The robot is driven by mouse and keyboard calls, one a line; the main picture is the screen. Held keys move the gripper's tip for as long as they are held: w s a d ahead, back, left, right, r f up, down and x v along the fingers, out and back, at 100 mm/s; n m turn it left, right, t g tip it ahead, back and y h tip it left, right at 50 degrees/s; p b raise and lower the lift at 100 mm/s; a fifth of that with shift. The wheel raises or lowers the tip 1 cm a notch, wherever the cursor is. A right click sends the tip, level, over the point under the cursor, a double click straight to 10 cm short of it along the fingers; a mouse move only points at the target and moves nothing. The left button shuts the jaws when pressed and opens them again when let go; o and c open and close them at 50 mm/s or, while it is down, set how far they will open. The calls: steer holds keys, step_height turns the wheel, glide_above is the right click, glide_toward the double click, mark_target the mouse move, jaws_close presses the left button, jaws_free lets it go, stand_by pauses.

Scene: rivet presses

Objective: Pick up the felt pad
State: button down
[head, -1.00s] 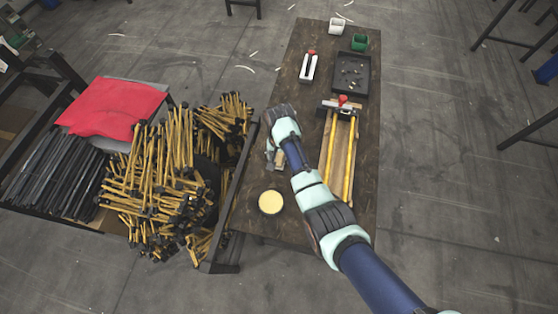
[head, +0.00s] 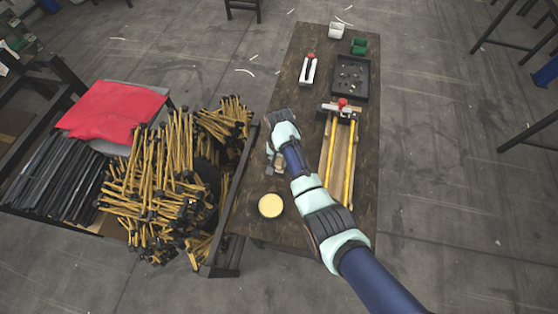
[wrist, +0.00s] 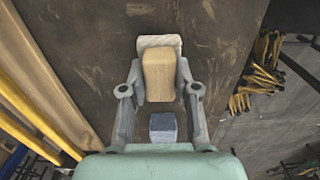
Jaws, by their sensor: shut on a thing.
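The felt pad (wrist: 159,75) appears as a tan, wood-coloured block with a whitish layer (wrist: 160,41) showing at its far end in the wrist view. My gripper (wrist: 161,77) has one finger on each side of the tan block and is shut on it. The dark bench top (wrist: 90,60) lies behind it; I cannot tell whether the pad touches the bench. In the head view my gripper (head: 275,160) is low over the bench's left side, and the pad is mostly hidden by my arm.
A small blue-grey block (wrist: 163,126) shows between the finger bases. A round cream-topped tub (head: 271,206) stands near the gripper. A wooden fixture with yellow rails (head: 337,155) lies to the right, a black tray (head: 351,78) farther back. A crate of yellow-handled rods (head: 165,180) adjoins the left edge.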

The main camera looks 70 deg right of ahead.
step_height(320, 180, up, 20)
steer(key=p, duration=0.7)
steer(key=shift+f, duration=0.15)
